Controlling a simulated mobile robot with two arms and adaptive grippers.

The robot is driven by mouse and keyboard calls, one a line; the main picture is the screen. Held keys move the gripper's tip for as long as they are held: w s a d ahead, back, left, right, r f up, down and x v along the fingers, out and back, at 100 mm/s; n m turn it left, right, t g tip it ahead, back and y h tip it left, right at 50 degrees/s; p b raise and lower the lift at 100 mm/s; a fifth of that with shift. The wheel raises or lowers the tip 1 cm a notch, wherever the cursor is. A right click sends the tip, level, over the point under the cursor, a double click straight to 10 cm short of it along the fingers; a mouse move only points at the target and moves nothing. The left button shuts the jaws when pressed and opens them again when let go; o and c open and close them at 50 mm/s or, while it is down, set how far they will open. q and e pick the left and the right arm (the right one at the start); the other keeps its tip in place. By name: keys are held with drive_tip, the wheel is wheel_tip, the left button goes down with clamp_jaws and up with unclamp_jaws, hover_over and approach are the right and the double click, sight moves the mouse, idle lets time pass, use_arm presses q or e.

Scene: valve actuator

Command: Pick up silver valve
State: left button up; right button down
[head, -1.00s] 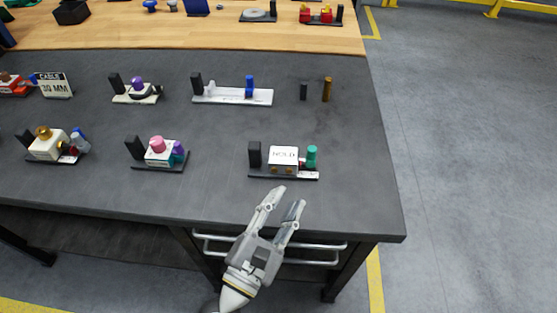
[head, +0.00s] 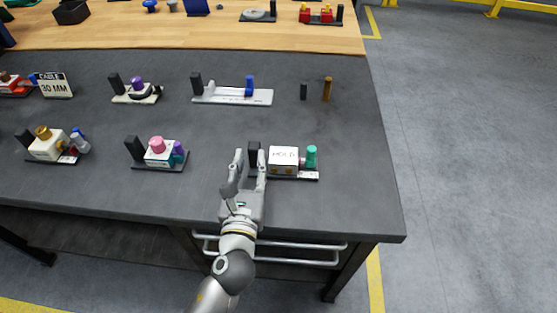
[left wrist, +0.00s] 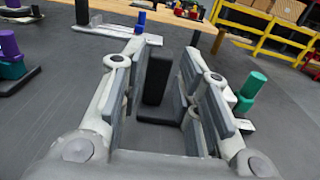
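My left gripper (head: 249,158) is open above the front of the dark table. Its fingers point at the HOLD fixture (head: 283,158), a white block on a black base with a green knob. The fixture's upright black block (head: 254,153) shows between the fingers in the left wrist view (left wrist: 157,76); I cannot tell whether they touch it. A silver-grey cylinder (head: 80,142) sits beside a white block at the far left, away from my gripper. I cannot tell for sure whether it is the silver valve. My right gripper is not in view.
A fixture with a pink knob (head: 157,144) stands left of my gripper. Behind are a pale plate with a blue post (head: 249,86) and two small upright pegs, one brown (head: 327,89). The table's right end is clear.

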sight(253, 151)
use_arm(q)
drive_tip(key=shift+w+f, duration=0.2)
drive_tip(key=shift+w, duration=2.85)
drive_tip(key=shift+c, duration=0.4)
clamp_jaws()
drive_tip(key=shift+r, duration=0.1)
